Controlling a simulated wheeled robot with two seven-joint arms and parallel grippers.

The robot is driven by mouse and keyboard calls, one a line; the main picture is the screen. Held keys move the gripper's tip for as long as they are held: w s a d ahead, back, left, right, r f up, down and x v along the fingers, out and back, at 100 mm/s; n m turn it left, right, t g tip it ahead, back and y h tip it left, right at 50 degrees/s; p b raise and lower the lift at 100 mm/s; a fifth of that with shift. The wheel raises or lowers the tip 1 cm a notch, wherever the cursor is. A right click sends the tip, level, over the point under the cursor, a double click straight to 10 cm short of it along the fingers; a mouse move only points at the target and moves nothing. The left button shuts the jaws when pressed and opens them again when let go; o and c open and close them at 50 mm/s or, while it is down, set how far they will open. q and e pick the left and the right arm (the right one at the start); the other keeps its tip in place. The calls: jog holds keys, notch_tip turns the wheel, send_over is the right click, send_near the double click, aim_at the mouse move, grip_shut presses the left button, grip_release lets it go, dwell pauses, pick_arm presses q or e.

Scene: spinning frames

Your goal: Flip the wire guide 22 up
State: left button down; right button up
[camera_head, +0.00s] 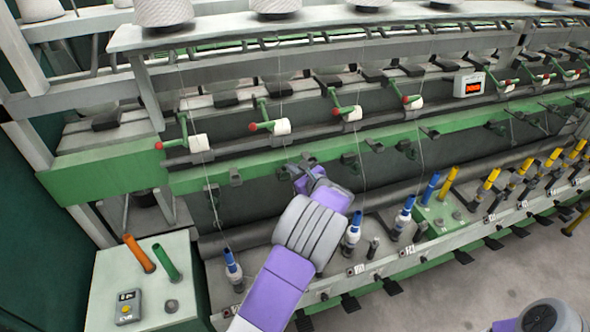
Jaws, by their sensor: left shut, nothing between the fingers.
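My left gripper (305,174) is at the green rail of the spinning frame, its fingers shut with nothing visible between them. It is close to a small dark wire guide (290,172) under the rail and partly covers that spot. I cannot tell whether they touch. More dark wire guides hang along the rail, one to the left (235,177) and others to the right (350,160) (408,149). No number is readable on the guides, so I cannot tell which is 22. My right gripper is not in view.
Spindles with white-and-blue bobbins (353,234) stand along the lower rail, with yellow tubes (487,184) further right. White rollers with red-tipped green levers (282,127) line the frame above. A grey box (180,258) with orange and green tubes stands at the left.

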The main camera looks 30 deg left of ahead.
pick_arm(q)
jog(key=f+b+v, duration=0.1)
jog(key=b+v, duration=0.1)
jog(key=v, duration=1.1)
jog(key=shift+w+d+f, duration=0.15)
jog(key=shift+d+f, duration=0.05)
jog(key=shift+d, duration=0.1)
